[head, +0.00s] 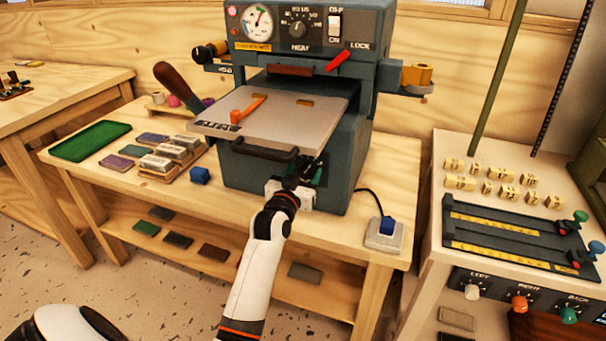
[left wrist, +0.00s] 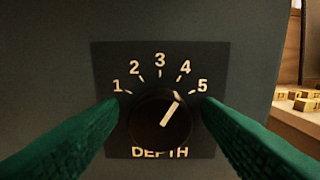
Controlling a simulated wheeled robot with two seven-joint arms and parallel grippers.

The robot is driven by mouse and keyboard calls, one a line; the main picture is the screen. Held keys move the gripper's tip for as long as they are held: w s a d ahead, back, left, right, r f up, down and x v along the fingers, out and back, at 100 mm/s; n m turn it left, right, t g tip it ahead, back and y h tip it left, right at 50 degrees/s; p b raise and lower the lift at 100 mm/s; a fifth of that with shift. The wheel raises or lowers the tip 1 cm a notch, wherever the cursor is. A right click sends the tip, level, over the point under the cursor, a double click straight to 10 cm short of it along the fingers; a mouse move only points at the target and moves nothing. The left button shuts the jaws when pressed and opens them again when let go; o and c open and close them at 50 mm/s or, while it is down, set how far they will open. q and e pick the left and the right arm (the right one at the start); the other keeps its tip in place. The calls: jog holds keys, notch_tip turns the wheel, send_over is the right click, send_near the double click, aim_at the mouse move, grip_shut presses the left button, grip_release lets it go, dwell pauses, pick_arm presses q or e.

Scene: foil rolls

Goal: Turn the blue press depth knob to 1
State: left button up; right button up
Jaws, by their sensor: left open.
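The depth knob (left wrist: 158,118) is a dark round dial with a pale pointer line, on a black plate (left wrist: 110,60) marked 1 to 5 and DEPTH. The pointer leans to the upper right, towards the space between 4 and 5. The plate is on the front of the blue-grey press (head: 345,165). My left gripper (head: 312,172) is at the press front, under the tray handle, and hides the knob in the head view. In the left wrist view its green fingers (left wrist: 158,112) are open, one on each side of the knob. I cannot tell whether they touch it.
The press's grey platen (head: 285,125) and black front handle (head: 265,149) jut out above my left gripper. A blue switch on a pale base (head: 384,240) is to the right, with a cable.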

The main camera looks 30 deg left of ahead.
pick_arm(q)
jog(key=c, duration=1)
jog(key=n+p, duration=0.2)
jog(key=shift+r+n+p, duration=0.15)
jog(key=shift+n+p, duration=0.15)
jog(key=n+p, duration=0.3)
jog(key=n, duration=0.1)
jog(key=shift+a, duration=0.1)
jog(key=n+p, duration=0.2)
jog(key=n, duration=0.7)
jog(key=n+p, duration=0.1)
jog(key=n, duration=0.1)
jog(key=shift+a+f, duration=0.1)
jog(key=shift+f, duration=0.25)
jog(key=shift+n, duration=0.3)
